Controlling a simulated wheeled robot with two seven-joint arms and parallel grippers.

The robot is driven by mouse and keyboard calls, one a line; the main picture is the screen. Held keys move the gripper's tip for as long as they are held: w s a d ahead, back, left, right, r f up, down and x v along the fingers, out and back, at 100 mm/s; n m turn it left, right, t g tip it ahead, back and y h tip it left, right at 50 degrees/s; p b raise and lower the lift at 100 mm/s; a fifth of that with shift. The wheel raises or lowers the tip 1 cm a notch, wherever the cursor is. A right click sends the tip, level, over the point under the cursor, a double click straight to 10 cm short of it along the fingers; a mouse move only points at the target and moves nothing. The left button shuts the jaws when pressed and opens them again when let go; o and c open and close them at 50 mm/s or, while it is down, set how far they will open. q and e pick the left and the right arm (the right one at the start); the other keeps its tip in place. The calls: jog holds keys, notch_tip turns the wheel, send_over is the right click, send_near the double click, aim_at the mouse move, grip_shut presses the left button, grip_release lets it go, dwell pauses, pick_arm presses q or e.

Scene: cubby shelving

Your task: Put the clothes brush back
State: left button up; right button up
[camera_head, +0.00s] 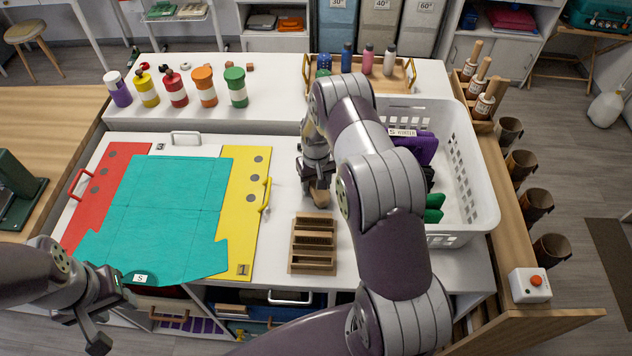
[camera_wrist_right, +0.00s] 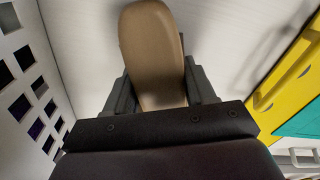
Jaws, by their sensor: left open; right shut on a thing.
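The clothes brush (camera_wrist_right: 153,50), a rounded brown wooden piece, is gripped between the fingers of my right gripper (camera_wrist_right: 160,95) in the right wrist view. In the head view the brush (camera_head: 320,196) shows as a small brown shape below my right gripper (camera_head: 317,176), just behind a slotted wooden rack (camera_head: 313,243). I cannot tell whether the brush touches the white table. My right forearm hides part of the area to its right. My left gripper (camera_head: 115,316) is open and empty at the front left, by the front edge of the teal garment.
A teal shirt (camera_head: 165,205) lies on a folding board with red (camera_head: 103,190) and yellow (camera_head: 248,205) panels. A white basket (camera_head: 478,190) with clothes stands right of my right arm. Several colored canisters (camera_head: 206,87) stand on the raised back ledge.

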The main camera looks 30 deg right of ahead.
aim_at(315, 181)
jog(key=shift+a+f, duration=0.1)
jog(key=shift+f, duration=0.05)
jog(key=o, duration=1)
jog(key=shift+s, duration=0.15)
jog(key=shift+r, duration=0.2)
notch_tip(315, 181, up, 11)
jog(key=b, duration=0.2)
jog(key=shift+r+b, duration=0.2)
jog(key=shift+b, duration=0.2)
jog(key=s+a+r, duration=0.2)
jog(key=s+a, duration=0.2)
jog(key=s, duration=0.2)
jog(key=s+a+r+n+t, duration=0.1)
jog(key=s+a+r, duration=0.2)
jog(key=s, duration=0.4)
jog(key=s+a+r+n, duration=0.1)
jog(key=s+a+r, duration=0.2)
jog(key=s+a, duration=0.2)
jog(key=shift+s+r, duration=0.2)
jog(key=shift+s, duration=0.9)
